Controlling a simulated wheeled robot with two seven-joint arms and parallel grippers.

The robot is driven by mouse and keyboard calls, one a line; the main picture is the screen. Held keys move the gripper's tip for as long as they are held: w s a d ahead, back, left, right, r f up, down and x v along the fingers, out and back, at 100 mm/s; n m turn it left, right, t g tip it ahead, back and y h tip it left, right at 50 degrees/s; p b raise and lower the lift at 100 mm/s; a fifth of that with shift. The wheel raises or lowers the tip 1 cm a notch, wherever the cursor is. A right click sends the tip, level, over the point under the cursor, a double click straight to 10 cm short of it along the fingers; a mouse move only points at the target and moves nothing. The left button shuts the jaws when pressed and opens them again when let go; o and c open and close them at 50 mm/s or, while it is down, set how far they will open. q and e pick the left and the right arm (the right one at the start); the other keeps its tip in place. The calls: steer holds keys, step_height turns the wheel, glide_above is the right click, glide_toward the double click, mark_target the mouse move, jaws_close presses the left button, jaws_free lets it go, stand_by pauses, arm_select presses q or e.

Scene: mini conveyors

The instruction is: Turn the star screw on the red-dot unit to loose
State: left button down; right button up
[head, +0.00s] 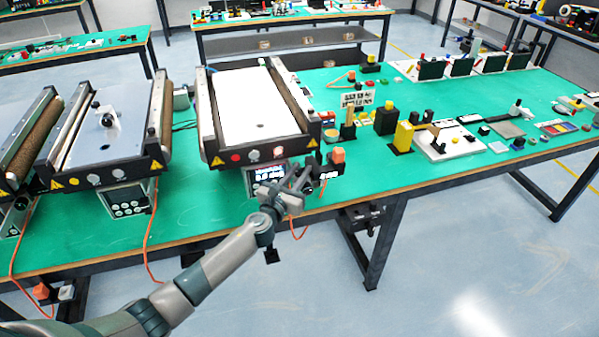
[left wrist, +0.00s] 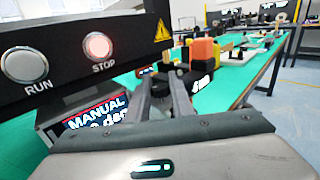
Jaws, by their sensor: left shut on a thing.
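The red-dot unit is the conveyor with a white belt, and its red dot (head: 236,157) shows on its dark front bar. My left gripper (head: 297,183) is at the front right corner of this unit, below the bar. In the left wrist view, my left gripper (left wrist: 163,78) has its two fingers closed on a small dark part, likely the star screw (left wrist: 163,83). The fingers cover most of it, so I cannot make out its star shape or its turn. My right gripper is not in view.
A display (left wrist: 97,112) reading MANUAL and a value in degrees sits under the bar. The STOP button (left wrist: 97,46) glows reddish beside the RUN button (left wrist: 24,65). An orange-topped block (head: 338,157) stands close right of the gripper. Another conveyor (head: 95,140) is to the left.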

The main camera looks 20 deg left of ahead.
arm_select(q)
steer(key=shift+n+y, duration=0.3)
steer(key=shift+y, duration=0.2)
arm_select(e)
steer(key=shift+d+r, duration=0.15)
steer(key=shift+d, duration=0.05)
arm_select(q)
steer(key=shift+d+n+y, duration=0.1)
steer(key=shift+n+y, duration=0.4)
steer(key=shift+y, duration=0.3)
steer(key=shift+f+n+y, duration=0.1)
steer(key=shift+n+y, duration=0.6)
steer(key=shift+y, duration=0.4)
steer(key=n+g+y+b, duration=0.1)
steer(key=n+y, duration=0.2)
steer(key=y, duration=0.2)
steer(key=shift+n+g+y, duration=0.6)
steer(key=shift+n+y, duration=0.2)
steer(key=shift+y, duration=0.1)
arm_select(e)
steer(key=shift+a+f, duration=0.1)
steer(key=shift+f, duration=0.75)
arm_select(q)
steer(key=c, duration=1.5)
jaws_free()
steer(key=shift+c, duration=0.2)
